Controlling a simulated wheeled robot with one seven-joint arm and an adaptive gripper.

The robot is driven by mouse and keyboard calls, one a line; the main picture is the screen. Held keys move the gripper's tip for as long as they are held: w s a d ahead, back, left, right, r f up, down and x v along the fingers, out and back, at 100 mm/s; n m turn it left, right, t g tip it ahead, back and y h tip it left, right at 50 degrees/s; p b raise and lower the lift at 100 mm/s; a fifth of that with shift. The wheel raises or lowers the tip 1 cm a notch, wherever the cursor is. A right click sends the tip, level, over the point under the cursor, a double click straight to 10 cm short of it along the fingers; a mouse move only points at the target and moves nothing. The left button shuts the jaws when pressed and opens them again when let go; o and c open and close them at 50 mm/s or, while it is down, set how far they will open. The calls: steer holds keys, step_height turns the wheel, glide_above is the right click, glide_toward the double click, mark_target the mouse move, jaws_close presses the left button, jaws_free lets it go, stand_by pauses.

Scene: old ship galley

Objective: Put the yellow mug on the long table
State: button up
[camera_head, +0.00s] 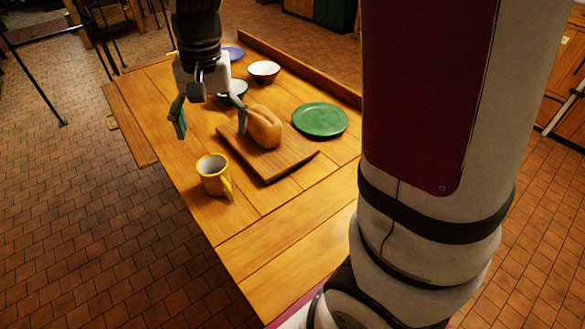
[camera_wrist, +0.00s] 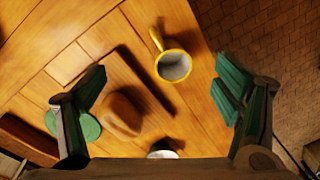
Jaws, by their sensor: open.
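The yellow mug (camera_head: 214,175) stands upright on the long wooden table (camera_head: 270,252), near its left edge. Its handle points toward the near right in the head view. The mug also shows in the wrist view (camera_wrist: 173,66), below my gripper and between the spread fingers, with its pale inside visible and empty. My gripper (camera_head: 211,122) is open and empty, above the table and farther back than the mug. In the wrist view my gripper's green-padded fingers (camera_wrist: 165,85) are wide apart, and neither touches the mug.
A bread loaf (camera_head: 264,128) sits on a cutting board (camera_head: 279,167) beside the mug. The table's near end is clear.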

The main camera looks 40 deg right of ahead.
steer(key=s+r+n+t, duration=0.1)
steer(key=s+r+n, duration=0.1)
steer(key=s, duration=1)
steer(key=s+d+r+n+t, duration=0.1)
steer(key=s+r+n, duration=0.2)
steer(key=s, duration=0.8)
steer(key=shift+s+d+r+n+h, duration=0.15)
steer(key=shift+s+r+n+h, duration=0.2)
steer(key=shift+n, duration=0.35)
steer(key=shift+r, duration=0.1)
